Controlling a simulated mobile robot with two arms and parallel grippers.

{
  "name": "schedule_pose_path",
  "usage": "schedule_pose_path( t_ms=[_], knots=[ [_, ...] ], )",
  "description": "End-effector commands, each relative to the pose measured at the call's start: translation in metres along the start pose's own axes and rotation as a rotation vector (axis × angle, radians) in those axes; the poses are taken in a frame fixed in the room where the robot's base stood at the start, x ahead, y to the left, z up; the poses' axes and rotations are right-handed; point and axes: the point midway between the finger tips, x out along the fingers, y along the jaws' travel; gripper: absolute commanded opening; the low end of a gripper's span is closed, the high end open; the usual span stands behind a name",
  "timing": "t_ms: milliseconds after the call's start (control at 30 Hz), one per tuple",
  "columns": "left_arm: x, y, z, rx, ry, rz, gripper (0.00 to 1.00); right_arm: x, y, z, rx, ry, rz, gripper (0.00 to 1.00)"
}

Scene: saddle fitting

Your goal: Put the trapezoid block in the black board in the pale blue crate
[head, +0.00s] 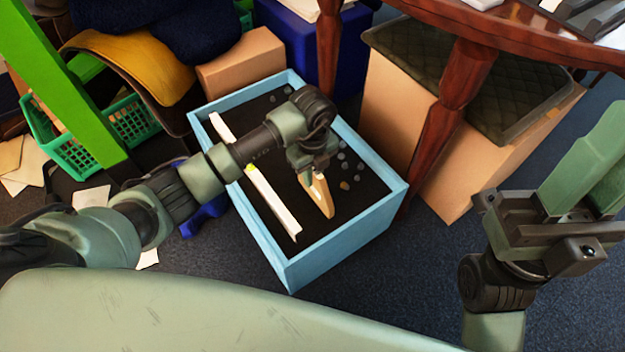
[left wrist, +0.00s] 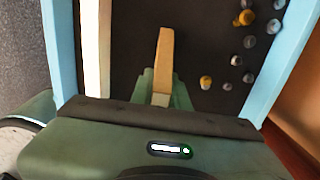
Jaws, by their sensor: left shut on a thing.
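The pale blue crate (head: 350,246) stands on the floor, and its rim also shows in the left wrist view (left wrist: 285,62). The black board (head: 345,130) covers its inside and shows dark in the left wrist view (left wrist: 205,45). My left gripper (head: 314,176) is inside the crate's outline, shut on a tan block (head: 324,198). In the left wrist view the block (left wrist: 164,50) sticks out long and narrow beyond the fingers. Whether it touches the board is unclear. My right gripper (head: 592,165) is at the right, away from the crate; its fingers overlap in view.
A long white strip (head: 272,200) runs along the crate's left side. Several small grey and yellowish round pieces (head: 343,167) lie on the right of the board. A wooden table leg (head: 445,125) and cardboard box (head: 395,110) stand close to the right.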

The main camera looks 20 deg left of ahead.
Motion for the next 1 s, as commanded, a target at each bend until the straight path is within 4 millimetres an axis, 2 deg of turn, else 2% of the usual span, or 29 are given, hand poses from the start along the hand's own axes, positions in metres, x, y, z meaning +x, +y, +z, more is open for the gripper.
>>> schedule_pose_path(
  t_ms=[33,67,433,467,500,533,867,967,1000],
  knots=[
    [0.011,0.0,0.0,-0.001,0.001,0.001,0.0,-0.002,0.0,0.0,-0.001,0.013,-0.004,0.28],
    [0.013,0.0,0.0,0.0,0.0,0.0,0.0,0.0,0.0,0.001,-0.002,0.016,-0.005,0.28],
    [0.015,0.0,0.0,0.0,-0.001,0.0,0.0,0.002,0.0,0.001,-0.002,0.016,-0.007,0.28],
    [0.014,0.0,0.0,0.0,-0.001,0.0,0.24,0.002,0.0,0.001,-0.002,0.016,-0.007,0.28],
    [0.014,0.0,0.0,0.0,-0.001,0.0,0.35,0.002,0.0,0.001,-0.002,0.016,-0.007,0.28],
    [0.014,0.0,0.0,0.0,-0.001,0.0,0.38,0.002,0.0,0.001,-0.002,0.016,-0.007,0.28],
    [0.012,0.0,0.0,0.0,-0.001,0.0,0.38,0.003,0.0,0.001,-0.002,0.016,-0.007,0.28],
    [0.001,0.0,0.001,0.0,-0.002,-0.001,0.38,0.009,0.0,-0.001,-0.002,0.019,-0.006,0.28],
    [-0.006,0.0,0.001,0.0,-0.002,-0.001,0.38,0.005,0.0,-0.002,0.0,0.002,0.001,0.28]
  ],
)
